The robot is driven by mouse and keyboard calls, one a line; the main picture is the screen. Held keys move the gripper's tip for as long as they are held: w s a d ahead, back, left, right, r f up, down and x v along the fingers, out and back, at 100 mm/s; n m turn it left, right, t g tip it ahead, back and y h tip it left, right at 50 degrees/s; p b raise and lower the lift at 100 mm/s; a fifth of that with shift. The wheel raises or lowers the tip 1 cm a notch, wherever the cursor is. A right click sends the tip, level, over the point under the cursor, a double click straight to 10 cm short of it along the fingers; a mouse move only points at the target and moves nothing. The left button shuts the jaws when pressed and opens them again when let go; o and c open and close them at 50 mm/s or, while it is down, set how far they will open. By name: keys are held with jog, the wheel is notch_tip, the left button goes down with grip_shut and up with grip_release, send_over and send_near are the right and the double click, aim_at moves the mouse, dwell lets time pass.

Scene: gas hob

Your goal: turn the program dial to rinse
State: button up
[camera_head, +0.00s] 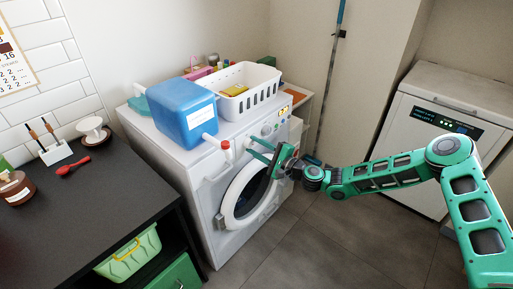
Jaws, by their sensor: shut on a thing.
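The white washing machine (205,215) stands against the wall, with its round door (246,195) closed at the front. My green gripper (250,147) reaches in from the right, its two long fingers pointing left at the control panel on the upper front. The fingers are shut on the program dial, which is mostly hidden at the fingertips. Small round controls (267,130) show on the panel just right of and above the fingers. The dial's pointer and the program labels are too small to read.
A blue canister (185,112) with a white spout and red cap (226,145) overhangs the panel close to my fingertips. A white basket (262,80) stands behind it. A dark counter (95,200) is at left; a white appliance (410,150) is at right. The floor between is clear.

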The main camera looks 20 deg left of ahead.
jog(key=shift+w+d+f, duration=0.2)
jog(key=shift+w, duration=0.05)
jog(key=o, duration=1)
jog(key=shift+s+a+r, duration=0.1)
jog(key=shift+s, duration=0.05)
jog(key=v, duration=1)
jog(key=shift+s+d, duration=0.1)
jog(key=shift+d, duration=0.3)
